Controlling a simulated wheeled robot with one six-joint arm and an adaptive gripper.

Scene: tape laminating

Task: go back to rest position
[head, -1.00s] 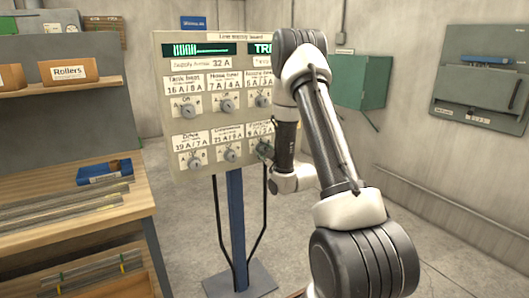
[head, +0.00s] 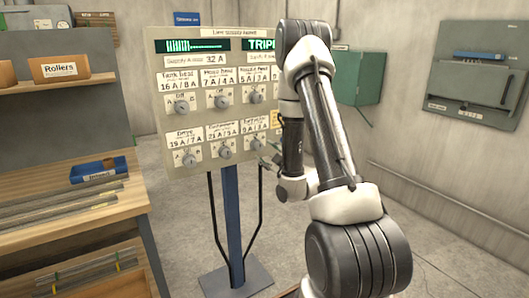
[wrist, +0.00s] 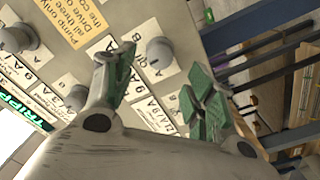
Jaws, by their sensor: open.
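My gripper (wrist: 165,88) is open in the wrist view, its green-padded fingers apart with nothing held between them. A grey knob (wrist: 160,50) on the supply board (wrist: 110,14) shows beyond the fingers. In the head view my gripper (head: 271,163) is small and partly hidden by my arm, just in front of the board's lower right part. The board (head: 205,108) stands on a blue post and carries two rows of grey knobs and labels. Its right side is hidden behind my arm. A green display reading "TRIP" (head: 262,44) is cut off by my arm.
A wooden workbench (head: 130,210) with a blue bin (head: 98,170) stands at the left, under a shelf with a Rollers box (head: 59,68). A green cabinet (head: 358,78) and a grey wall box (head: 475,78) are on the walls. Floor at the right is open.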

